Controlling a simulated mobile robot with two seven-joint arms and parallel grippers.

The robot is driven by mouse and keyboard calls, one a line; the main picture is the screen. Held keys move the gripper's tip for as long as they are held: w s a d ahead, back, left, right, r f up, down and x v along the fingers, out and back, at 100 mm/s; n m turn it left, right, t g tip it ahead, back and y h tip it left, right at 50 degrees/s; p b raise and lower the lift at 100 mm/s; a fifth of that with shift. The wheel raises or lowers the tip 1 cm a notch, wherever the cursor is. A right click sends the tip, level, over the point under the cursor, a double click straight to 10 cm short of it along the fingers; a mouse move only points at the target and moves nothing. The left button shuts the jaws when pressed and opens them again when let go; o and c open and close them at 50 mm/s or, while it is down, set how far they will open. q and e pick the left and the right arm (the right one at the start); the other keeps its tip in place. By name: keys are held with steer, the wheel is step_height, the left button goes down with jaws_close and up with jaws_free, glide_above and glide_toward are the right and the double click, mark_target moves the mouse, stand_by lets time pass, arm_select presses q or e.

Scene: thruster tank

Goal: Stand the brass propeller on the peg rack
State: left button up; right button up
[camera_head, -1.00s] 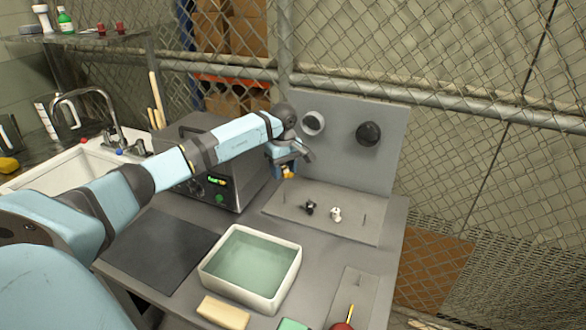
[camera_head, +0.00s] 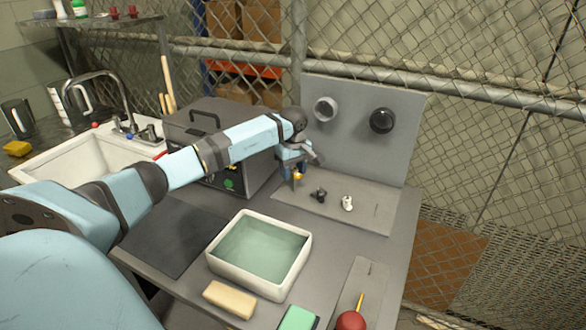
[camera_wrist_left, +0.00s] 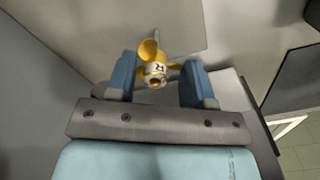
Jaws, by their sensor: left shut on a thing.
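The brass propeller (camera_head: 297,177) is gripped by my left gripper (camera_head: 296,166), just above the left end of the peg rack. In the left wrist view the yellow-gold propeller (camera_wrist_left: 152,52) has a pale marked hub and sits between the two blue fingers. The peg rack (camera_head: 358,220) is a flat grey plate on the bench. A black propeller (camera_head: 319,195) and a white propeller (camera_head: 347,203) stand on it, with a bare thin peg (camera_head: 376,211) to their right. Whether the brass propeller touches a peg cannot be told. My right gripper is not in view.
A grey upright panel (camera_head: 360,150) with a white ring (camera_head: 326,109) and a black round fitting (camera_head: 382,120) stands behind the rack. A dark control box (camera_head: 215,150) is close on the left. A water tank (camera_head: 215,268) stands in front.

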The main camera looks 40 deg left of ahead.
mark_target(293, 177)
arm_select(q)
steer(key=shift+f, duration=0.1)
stand_by(1.6)
steer(key=shift+f+b, duration=1.3)
steer(key=shift+f, duration=0.4)
stand_by(1.1)
steer(key=shift+f+b, duration=0.45)
steer(key=shift+f, duration=0.25)
stand_by(0.6)
steer(key=o, duration=1.1)
steer(key=shift+r, duration=0.1)
steer(key=shift+r+p, duration=0.75)
steer(key=shift+r, duration=0.45)
steer(key=shift+r+p, duration=1.5)
steer(key=shift+r, duration=1.25)
